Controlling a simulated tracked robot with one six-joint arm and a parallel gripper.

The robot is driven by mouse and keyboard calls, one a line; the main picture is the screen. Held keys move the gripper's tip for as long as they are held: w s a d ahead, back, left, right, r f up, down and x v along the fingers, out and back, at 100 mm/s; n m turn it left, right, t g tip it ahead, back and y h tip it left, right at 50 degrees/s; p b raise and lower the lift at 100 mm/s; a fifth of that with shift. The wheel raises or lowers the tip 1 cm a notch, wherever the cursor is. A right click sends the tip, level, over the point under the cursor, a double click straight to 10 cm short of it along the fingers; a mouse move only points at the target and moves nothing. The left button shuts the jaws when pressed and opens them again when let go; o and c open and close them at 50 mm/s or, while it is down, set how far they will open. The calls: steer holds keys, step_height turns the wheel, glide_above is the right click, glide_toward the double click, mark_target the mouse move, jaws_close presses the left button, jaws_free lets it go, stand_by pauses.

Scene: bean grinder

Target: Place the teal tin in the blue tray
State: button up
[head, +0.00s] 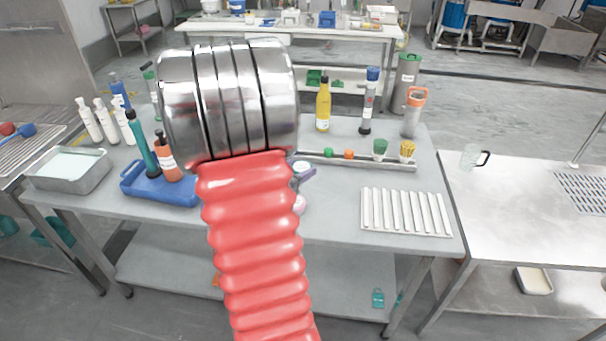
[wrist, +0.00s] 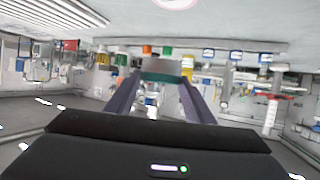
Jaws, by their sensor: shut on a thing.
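My gripper (wrist: 161,82) has two purple fingers, shut on the teal tin (wrist: 163,72), which has a grey face and a teal band in the wrist view. In the head view my red and silver arm hides most of the gripper; only a bit of a purple finger (head: 305,174) shows to the right of it, above the table. The blue tray (head: 180,199) is on the table to the left of my arm. A teal bottle-like item (head: 142,145) and an orange bottle (head: 167,160) stand in it.
A metal pan (head: 68,171) and several white bottles (head: 106,120) are left of and behind the tray. A ribbed white rack (head: 405,212) lies at right. A rail (head: 370,162) with small items and a yellow bottle (head: 323,108) are behind.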

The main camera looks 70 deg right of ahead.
steer(key=w+a+r+n+t+y, duration=0.1)
steer(key=w+a+n+t, duration=0.25)
steer(key=w+a, duration=0.45)
steer(key=w+a+n+t+y, duration=0.1)
steer(key=w+a+n+t, duration=0.25)
steer(key=w, duration=0.85)
steer(key=w+a+r+n+t+y, duration=0.1)
steer(key=w+a+n+t, duration=0.25)
steer(key=w+a, duration=0.5)
steer(key=w+a+n+t+y, duration=0.2)
steer(key=w+a+n+y, duration=0.1)
steer(key=a, duration=0.8)
steer(key=w+a+n+t+y, duration=0.1)
steer(key=w+a+n+y, duration=0.2)
steer(key=a, duration=0.8)
steer(key=w+a+n+t+y, duration=0.2)
steer(key=w+a, duration=0.4)
steer(key=a, duration=0.5)
steer(key=shift+f+n+t+y, duration=0.4)
steer(key=shift+n+y, duration=0.35)
steer(key=shift+y, duration=0.35)
steer(key=shift+d, duration=0.1)
